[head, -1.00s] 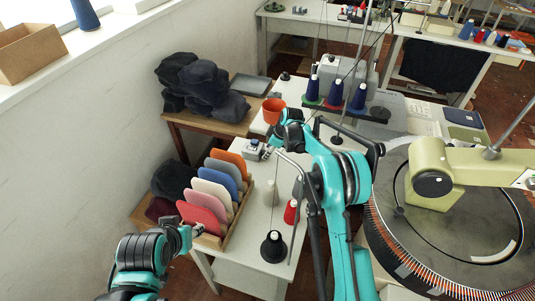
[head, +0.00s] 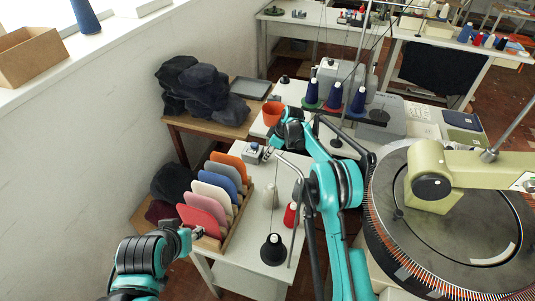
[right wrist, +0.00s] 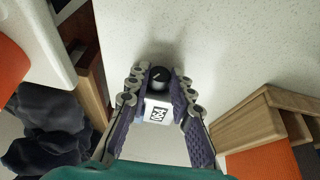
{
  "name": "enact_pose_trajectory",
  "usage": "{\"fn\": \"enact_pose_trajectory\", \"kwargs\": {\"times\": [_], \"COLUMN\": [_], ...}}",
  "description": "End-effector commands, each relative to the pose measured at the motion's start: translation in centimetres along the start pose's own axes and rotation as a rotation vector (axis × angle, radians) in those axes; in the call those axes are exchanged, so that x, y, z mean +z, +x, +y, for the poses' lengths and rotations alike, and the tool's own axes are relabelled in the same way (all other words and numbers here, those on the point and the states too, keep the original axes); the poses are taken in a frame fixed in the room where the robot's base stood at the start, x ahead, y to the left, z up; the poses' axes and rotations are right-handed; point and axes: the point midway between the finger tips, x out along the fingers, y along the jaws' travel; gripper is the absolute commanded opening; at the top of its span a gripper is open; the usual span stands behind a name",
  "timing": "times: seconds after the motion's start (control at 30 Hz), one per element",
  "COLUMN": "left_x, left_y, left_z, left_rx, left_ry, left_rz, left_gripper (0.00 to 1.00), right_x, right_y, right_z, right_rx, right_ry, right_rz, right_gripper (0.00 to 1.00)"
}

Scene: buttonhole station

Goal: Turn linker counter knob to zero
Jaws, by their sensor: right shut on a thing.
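The linker counter (head: 253,153) is a small pale box on the white table, beside the rack of coloured panels. In the right wrist view its black knob (right wrist: 159,75) carries a light pointer line, and a black-and-white marker (right wrist: 158,115) shows on the body. My right gripper (right wrist: 158,80) is shut on the knob, with a finger on each side. In the head view the right gripper (head: 272,151) is at the counter, its fingers partly hidden by its own arm. The dial's zero mark cannot be read.
The rack (head: 236,222) of coloured panels stands left of the counter. An orange cup (head: 273,113) is behind it. Thread cones, including a black one (head: 273,250), stand on the table's front part. A large round machine (head: 398,250) fills the right side.

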Motion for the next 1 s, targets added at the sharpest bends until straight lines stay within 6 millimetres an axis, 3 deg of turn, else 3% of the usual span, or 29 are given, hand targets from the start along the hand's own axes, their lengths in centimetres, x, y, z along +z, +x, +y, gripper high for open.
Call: {"fn": "enact_pose_trajectory", "kwargs": {"times": [0.3, 0.77, 0.8, 0.87, 1.0], "left_x": [-0.55, -0.59, -0.59, -0.59, -0.59], "left_y": [-0.76, -0.82, -0.82, -0.82, -0.82], "left_z": [0.0, 0.0, 0.0, 0.0, 0.0], "left_rx": [0.0, 0.0, 0.0, 0.0, 0.0], "left_ry": [0.0, 0.0, 0.0, 0.0, 0.0], "left_rz": [0.0, 0.0, 0.0, 0.0, 0.0], "left_gripper": [0.4, 0.4, 0.4, 0.4, 0.4], "right_x": [-0.03, 0.05, 0.04, 0.04, 0.04], "right_y": [0.03, 0.03, 0.03, 0.03, 0.02], "right_z": [0.62, 0.43, 0.42, 0.42, 0.42], "right_rx": [-0.177, -0.215, -0.215, -0.215, -0.215], "right_ry": [0.076, 0.089, 0.089, 0.089, 0.089], "right_rz": [0.001, 0.0, 0.0, 0.0, 0.0], "right_gripper": [0.0, 0.0, 0.24, 0.4, 0.43]}}
